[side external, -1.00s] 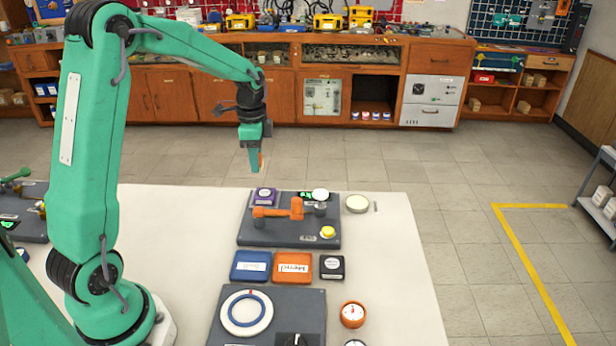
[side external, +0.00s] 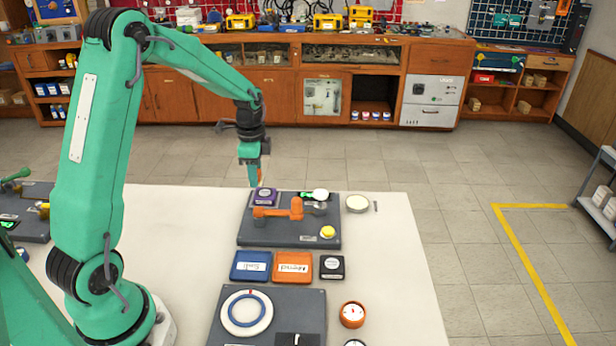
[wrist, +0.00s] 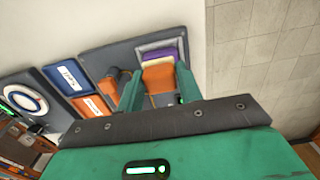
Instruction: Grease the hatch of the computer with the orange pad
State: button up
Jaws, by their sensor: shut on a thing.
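My gripper (side external: 254,168) points down over the far left corner of a dark grey testbench panel (side external: 262,238). It is shut on a small orange block (wrist: 158,78), seemingly the orange pad; it shows between the two green fingers in the wrist view (wrist: 158,88). A purple unit with a white round face (side external: 265,196) sits on that corner of the panel, just below the fingertips. In the wrist view its purple part (wrist: 160,54) shows just beyond the block. I cannot tell whether they touch. No part is clearly marked as the computer or its hatch.
An orange lever (side external: 297,209) and a yellow button (side external: 327,232) stand up from the panel. Blue (side external: 251,266), orange (side external: 293,268) and black (side external: 332,267) labelled boxes lie nearer. A pale round dish (side external: 357,203) is at the right.

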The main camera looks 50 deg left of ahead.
aim_at(273, 193)
jog(key=shift+f, duration=0.9)
jog(key=shift+w+d+f, duration=0.1)
jog(key=shift+f, duration=0.75)
jog(key=shift+w+d, duration=1.4)
jog(key=s+a, duration=0.3)
jog(key=shift+r, duration=4.05)
